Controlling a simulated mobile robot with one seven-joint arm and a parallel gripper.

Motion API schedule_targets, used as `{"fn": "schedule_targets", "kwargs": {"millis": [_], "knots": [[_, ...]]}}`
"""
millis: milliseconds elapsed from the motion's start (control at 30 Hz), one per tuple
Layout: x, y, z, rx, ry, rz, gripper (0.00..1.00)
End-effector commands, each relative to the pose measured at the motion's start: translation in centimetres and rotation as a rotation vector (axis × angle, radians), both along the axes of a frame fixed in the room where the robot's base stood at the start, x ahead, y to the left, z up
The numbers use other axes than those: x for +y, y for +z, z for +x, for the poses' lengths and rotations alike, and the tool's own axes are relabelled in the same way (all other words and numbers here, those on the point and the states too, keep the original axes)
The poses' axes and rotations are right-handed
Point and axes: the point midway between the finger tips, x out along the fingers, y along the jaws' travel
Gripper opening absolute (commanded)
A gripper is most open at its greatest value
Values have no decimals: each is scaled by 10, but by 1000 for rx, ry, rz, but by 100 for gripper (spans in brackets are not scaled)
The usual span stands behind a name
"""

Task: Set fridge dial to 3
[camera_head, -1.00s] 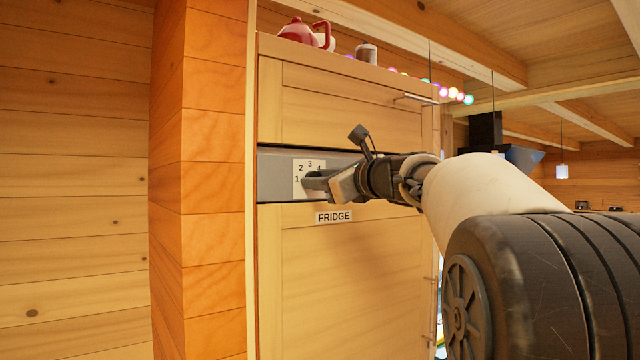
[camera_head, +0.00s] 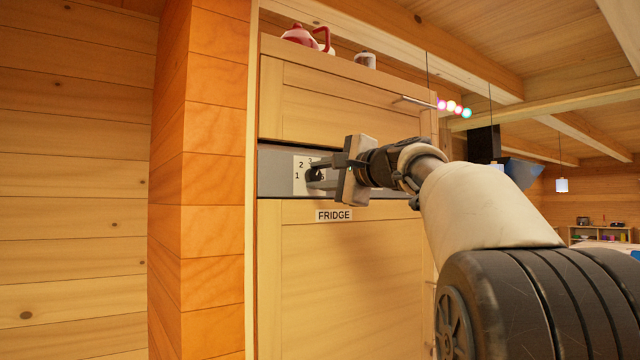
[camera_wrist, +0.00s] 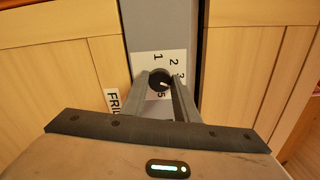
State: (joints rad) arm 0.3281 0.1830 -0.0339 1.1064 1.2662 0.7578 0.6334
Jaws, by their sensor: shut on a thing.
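The fridge dial (camera_wrist: 158,79) is a small round black knob with a light mark on it, in the wrist view. It sits on a white card (camera_wrist: 167,62) with 1, 2, 3 and 5 showing; 4 is hidden behind a finger. The mark seems to point to the lower right, but is too small to read exactly. My gripper (camera_wrist: 166,88) is shut on the dial, a finger on either side. In the head view my gripper (camera_head: 317,177) reaches the card from the right and covers most of the dial.
A grey strip (camera_head: 274,172) carries the card, between an upper wooden door (camera_head: 340,108) and a lower door (camera_head: 340,280) with a FRIDGE label (camera_head: 333,215). A red teapot (camera_head: 303,37) and a small jar (camera_head: 365,59) stand on top. A wooden wall (camera_head: 210,180) is close at left.

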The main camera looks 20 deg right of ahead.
Motion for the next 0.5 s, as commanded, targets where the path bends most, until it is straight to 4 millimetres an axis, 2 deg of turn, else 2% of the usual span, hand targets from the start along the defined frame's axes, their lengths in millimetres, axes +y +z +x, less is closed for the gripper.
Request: {"fn": "schedule_targets", "kwargs": {"millis": [233,500], "knots": [[0,-1,0,-74,-1,-193,5],[0,0,0,-128,-1,-339,5]]}}
